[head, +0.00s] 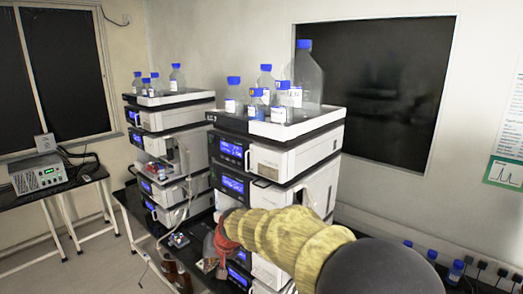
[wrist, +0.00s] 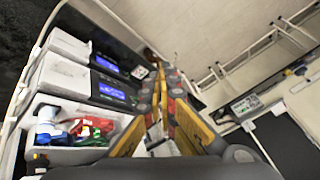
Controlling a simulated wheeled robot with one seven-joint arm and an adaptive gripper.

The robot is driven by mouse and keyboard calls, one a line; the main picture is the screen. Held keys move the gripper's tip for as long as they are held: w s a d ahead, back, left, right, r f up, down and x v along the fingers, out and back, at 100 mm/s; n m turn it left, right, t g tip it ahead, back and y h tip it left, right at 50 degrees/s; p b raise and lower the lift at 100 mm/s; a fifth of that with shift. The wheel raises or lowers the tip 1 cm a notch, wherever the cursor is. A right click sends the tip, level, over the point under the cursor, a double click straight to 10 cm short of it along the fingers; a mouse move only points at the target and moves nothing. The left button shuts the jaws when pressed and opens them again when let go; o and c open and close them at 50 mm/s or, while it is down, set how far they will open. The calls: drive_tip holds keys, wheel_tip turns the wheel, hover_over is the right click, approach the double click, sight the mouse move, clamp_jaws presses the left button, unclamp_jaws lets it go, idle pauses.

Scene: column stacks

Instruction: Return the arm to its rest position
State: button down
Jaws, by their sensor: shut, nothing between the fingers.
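My arm (head: 300,240), in a yellow sleeve, reaches in from the lower right of the head view. Its red far end is in front of the nearer column stack (head: 262,158). The gripper's fingers cannot be made out clearly in the head view. In the wrist view my gripper (wrist: 165,78) has its yellow and dark fingers brought together, with nothing seen between them. Stack modules with blue displays (wrist: 112,90) lie to the left of the fingers there, and an open module bay (wrist: 60,150) with red and blue fittings is at the lower left.
A second column stack (head: 170,118) stands further left. Bottles with blue caps (head: 233,95) stand in trays on both stacks. Brown bottles (head: 178,274) are low beside the arm's end. A side table with an instrument (head: 38,174) is at far left. Floor shows between the tables.

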drive_tip(key=s+d+f+h+b, duration=0.1)
drive_tip(key=s+d+f+b, duration=0.3)
drive_tip(key=s+d+b, duration=0.3)
drive_tip(key=s+d+f+m+h+b, duration=0.1)
drive_tip(key=s+d+f+b, duration=0.4)
drive_tip(key=s+d, duration=1.1)
drive_tip(key=s+d+f+m+t+h+b, duration=0.1)
drive_tip(key=s+d+f+b, duration=0.3)
drive_tip(key=s+d+b, duration=0.4)
drive_tip(key=s+d+h, duration=0.1)
drive_tip(key=s+d, duration=0.3)
drive_tip(key=shift+f+h+b, duration=0.25)
drive_tip(key=shift+h+b, duration=0.05)
drive_tip(key=shift+b, duration=0.1)
drive_tip(key=shift+d, duration=0.1)
